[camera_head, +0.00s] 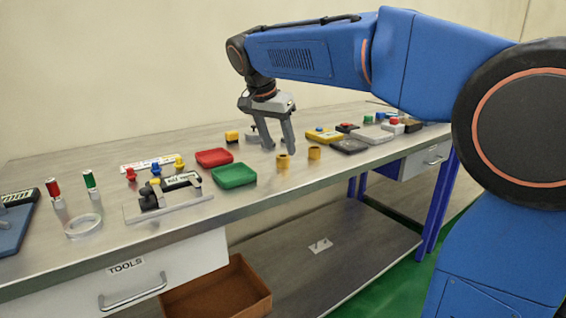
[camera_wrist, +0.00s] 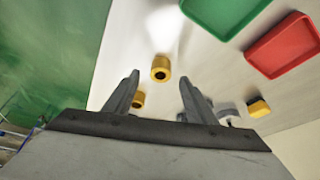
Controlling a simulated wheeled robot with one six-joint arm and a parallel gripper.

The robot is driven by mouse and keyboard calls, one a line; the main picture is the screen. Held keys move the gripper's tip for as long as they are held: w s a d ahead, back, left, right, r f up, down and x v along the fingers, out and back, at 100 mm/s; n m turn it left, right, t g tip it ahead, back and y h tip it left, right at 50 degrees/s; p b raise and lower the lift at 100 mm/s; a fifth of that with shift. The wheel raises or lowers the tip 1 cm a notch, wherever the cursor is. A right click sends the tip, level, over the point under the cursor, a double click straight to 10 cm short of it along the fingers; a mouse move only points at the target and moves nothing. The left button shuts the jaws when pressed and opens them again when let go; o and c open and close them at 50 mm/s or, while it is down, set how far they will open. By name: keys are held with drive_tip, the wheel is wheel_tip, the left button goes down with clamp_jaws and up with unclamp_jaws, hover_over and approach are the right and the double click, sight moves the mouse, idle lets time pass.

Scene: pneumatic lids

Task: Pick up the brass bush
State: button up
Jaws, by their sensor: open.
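Two brass-coloured bushes stand upright near the front edge of the bench. The left one (camera_head: 283,161) is nearer the green tray, and the right one (camera_head: 314,152) is a little farther along. My gripper (camera_head: 280,147) is open and empty, above the bench just behind the left bush. In the wrist view, the left bush (camera_wrist: 160,68) shows its dark bore and appears between my fingertips (camera_wrist: 159,78), apart from both. The right bush (camera_wrist: 138,98) is partly hidden behind one finger.
The green tray (camera_head: 234,176) and red tray (camera_head: 214,157) lie left of the bushes. A yellow-and-black block (camera_wrist: 258,106) and a grey part (camera_wrist: 228,110) are behind them. A dark plate (camera_head: 350,146) lies to the right. The bench front edge is close.

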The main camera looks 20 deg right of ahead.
sight(281, 168)
drive_tip(key=shift+x, duration=2.55)
drive_tip(key=shift+a, duration=0.1)
clamp_jaws()
